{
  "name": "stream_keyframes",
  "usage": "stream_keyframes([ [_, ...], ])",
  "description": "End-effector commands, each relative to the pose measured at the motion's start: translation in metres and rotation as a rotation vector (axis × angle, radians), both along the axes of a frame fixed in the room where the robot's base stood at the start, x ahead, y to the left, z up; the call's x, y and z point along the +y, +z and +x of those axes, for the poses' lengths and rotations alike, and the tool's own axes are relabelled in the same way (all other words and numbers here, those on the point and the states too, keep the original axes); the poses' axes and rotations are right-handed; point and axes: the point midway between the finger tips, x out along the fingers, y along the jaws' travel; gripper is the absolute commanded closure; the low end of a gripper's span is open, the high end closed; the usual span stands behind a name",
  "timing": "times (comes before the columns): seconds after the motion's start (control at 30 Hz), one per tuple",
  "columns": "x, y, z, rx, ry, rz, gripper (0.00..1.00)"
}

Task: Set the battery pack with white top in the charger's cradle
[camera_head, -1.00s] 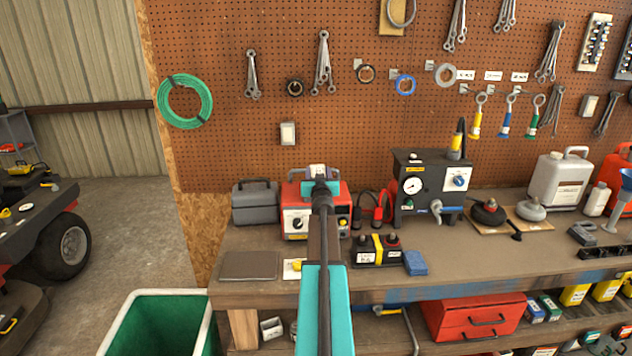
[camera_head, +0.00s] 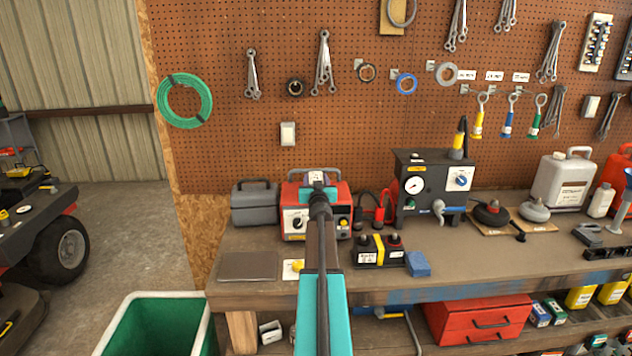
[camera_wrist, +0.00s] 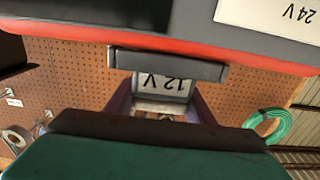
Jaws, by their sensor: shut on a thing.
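The charger (camera_head: 288,199) is a red box with a pale front panel, standing at the back of the workbench. My gripper (camera_head: 317,189) is over its top, shut on the battery pack (camera_head: 317,176). In the wrist view, which is upside down, the pack (camera_wrist: 163,88) shows a pale face marked 12 V and a dark grey bar at its end, between two purplish fingers (camera_wrist: 162,110). The charger's red edge and dark top (camera_wrist: 225,25), with a 24 V label, lie right by it. I cannot tell whether the pack touches the cradle, which is largely hidden.
A grey case (camera_head: 254,207) stands close left of the charger and a black tester with a gauge (camera_head: 410,200) stands to its right. A black-and-yellow battery (camera_head: 378,252) and a blue block (camera_head: 418,264) lie in front. A pegboard (camera_head: 230,130) rises behind.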

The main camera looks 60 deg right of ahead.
Motion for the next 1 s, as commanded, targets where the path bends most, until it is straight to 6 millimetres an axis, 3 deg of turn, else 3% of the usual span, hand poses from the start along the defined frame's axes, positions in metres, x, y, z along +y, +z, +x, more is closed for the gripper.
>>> stream_keyframes([
  [0.2, 0.0, -0.002, 0.0, -0.002, 0.001, -0.001, 0.95],
  [0.23, 0.0, -0.003, 0.0, -0.001, -0.001, 0.001, 0.5],
  [0.33, 0.0, -0.003, 0.0, 0.0, -0.001, 0.0, 0.33],
  [0.8, -0.001, 0.001, -0.001, 0.001, -0.001, -0.001, 0.33],
  [1.0, 0.009, 0.0, -0.008, 0.0, -0.001, 0.0, 0.33],
])
